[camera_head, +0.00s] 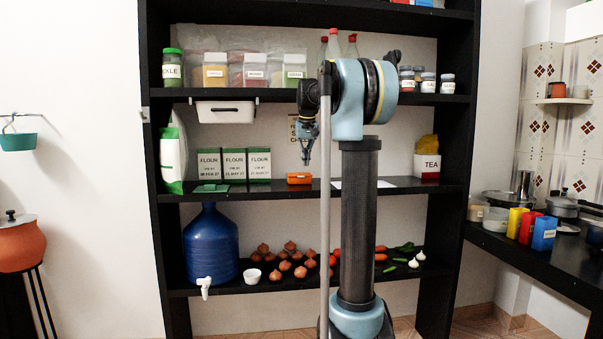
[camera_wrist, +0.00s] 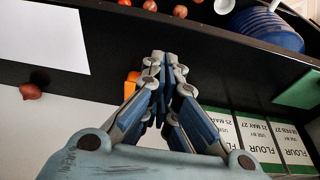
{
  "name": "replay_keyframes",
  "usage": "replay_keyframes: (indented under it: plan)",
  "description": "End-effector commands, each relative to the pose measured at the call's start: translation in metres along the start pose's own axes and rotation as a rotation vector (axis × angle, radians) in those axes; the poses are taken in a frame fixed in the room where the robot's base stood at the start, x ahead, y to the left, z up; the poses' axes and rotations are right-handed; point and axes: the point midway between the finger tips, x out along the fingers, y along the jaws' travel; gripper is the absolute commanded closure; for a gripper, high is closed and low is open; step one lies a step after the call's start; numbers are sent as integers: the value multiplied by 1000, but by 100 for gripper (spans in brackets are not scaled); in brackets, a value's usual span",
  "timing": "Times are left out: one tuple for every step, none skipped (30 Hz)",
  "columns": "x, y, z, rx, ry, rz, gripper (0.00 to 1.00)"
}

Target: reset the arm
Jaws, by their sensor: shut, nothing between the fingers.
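My gripper (camera_head: 306,157) hangs pointing down in front of the shelf that holds the flour boxes, above and near a small orange box (camera_head: 299,179). In the wrist view my gripper (camera_wrist: 163,56) has its fingertips together with nothing between them. The orange box shows partly behind the fingers in the wrist view (camera_wrist: 131,84). My arm is folded in front of the shelving, and my column hides part of the shelves behind it.
Black shelving (camera_head: 450,190) stands before me. A counter with pots (camera_head: 563,207) is at right, an orange pot (camera_head: 20,248) at left.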

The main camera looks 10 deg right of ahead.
Motion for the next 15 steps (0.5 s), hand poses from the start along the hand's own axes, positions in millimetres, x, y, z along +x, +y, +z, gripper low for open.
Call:
replay_keyframes:
  plan:
    - [-2, 0, 2, 0, 0, 0, 100]
    - [-2, 0, 4, 0, -1, 0, 100]
    - [-2, 0, 9, -1, -2, 0, 100]
    - [-2, 0, 14, -1, -2, 0, 100]
    - [-2, 0, 21, -2, -4, 0, 100]
    - [-1, 1, 31, -2, -5, 0, 100]
    - [-1, 1, 40, -3, -7, 0, 100]
    - [0, 1, 49, -4, -8, 0, 100]
    - [2, 2, 63, -5, -11, 0, 100]
    - [4, 2, 74, -6, -12, 0, 100]
    - [5, 2, 85, -7, -14, 0, 100]
    - [7, 2, 99, -8, -17, 0, 100]
    - [10, 2, 110, -9, -19, -1, 100]
    - [12, 2, 121, -10, -21, -1, 100]
    - [15, 2, 136, -11, -24, -1, 100]
